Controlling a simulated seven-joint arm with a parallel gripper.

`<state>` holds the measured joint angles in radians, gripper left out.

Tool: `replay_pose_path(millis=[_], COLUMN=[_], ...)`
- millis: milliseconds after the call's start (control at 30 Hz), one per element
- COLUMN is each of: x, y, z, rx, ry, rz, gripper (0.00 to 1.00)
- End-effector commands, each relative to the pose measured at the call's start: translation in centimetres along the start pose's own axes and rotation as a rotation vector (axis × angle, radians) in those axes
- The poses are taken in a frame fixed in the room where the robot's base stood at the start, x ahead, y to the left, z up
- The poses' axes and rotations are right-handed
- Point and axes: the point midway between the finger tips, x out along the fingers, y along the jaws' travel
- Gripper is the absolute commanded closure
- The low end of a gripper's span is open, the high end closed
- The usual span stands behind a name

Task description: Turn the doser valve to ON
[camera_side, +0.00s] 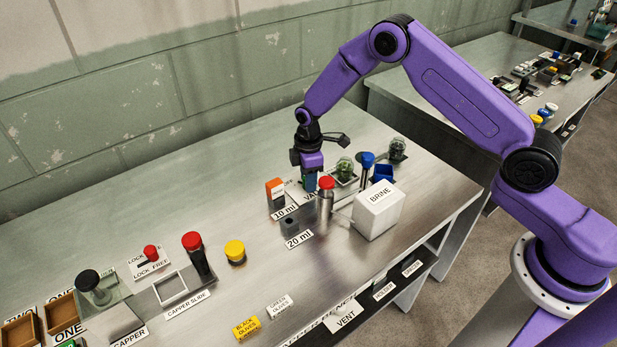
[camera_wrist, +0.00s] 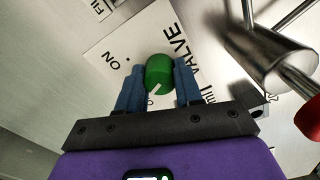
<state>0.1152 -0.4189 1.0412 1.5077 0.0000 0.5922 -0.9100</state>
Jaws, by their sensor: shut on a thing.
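The doser valve knob (camera_wrist: 159,74) is green with a pale pointer mark, and sits on a white label plate (camera_wrist: 117,52) in the wrist view. The plate reads VALVE, with ON and a dot beside it. The pointer faces down and slightly left in that view, away from the ON dot. My gripper (camera_wrist: 160,84) has its blue fingers on both sides of the knob and is shut on it. In the side view my gripper (camera_side: 310,182) is low over the bench, and the knob is mostly hidden there by the fingers and a red-topped cylinder.
The red-topped metal cylinder (camera_side: 325,200) stands close to my gripper. A white BRINE box (camera_side: 377,209) is to its right, and an orange-topped block (camera_side: 275,190) to its left. Blue and green-topped items stand behind.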

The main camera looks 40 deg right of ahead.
Motion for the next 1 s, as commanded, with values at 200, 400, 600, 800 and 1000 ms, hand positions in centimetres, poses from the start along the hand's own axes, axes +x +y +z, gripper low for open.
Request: replay_pose_path(millis=[200,400,600,800,1000], x=[-0.03,-0.02,-0.03,-0.04,-0.04], y=[-0.01,-0.01,-0.02,0.00,0.00], z=[0.03,0.09,0.07,0.07,0.09], rx=[0.208,0.399,0.589,0.778,0.952], ry=[-0.001,-0.002,-0.002,-0.002,-0.002], rz=[-0.001,-0.001,-0.001,-0.001,-0.001], gripper=[0.95,0.95,0.95,0.95,0.95])
